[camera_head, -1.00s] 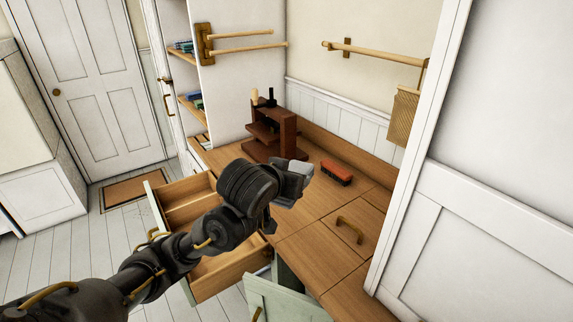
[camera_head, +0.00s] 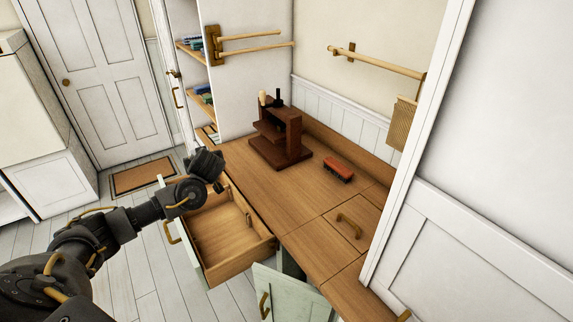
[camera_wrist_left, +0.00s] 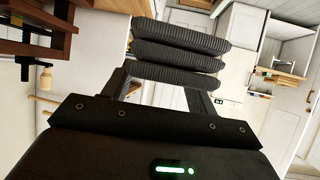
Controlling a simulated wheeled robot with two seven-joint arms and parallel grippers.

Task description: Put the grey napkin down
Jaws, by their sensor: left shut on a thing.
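In the head view my left gripper (camera_head: 213,163) is at the left end of the wooden counter (camera_head: 245,165), above the back of an open drawer (camera_head: 240,258). From there I cannot tell the napkin apart from the dark hand. My right gripper is not in view.
A dark brown stand (camera_head: 285,147) and a red brush (camera_head: 338,168) stand on the counter. Wooden rails (camera_head: 375,63) are on the walls, with a woven item (camera_head: 402,123) hanging at right. A green cabinet door (camera_head: 290,292) is open below. The counter's middle is bare.

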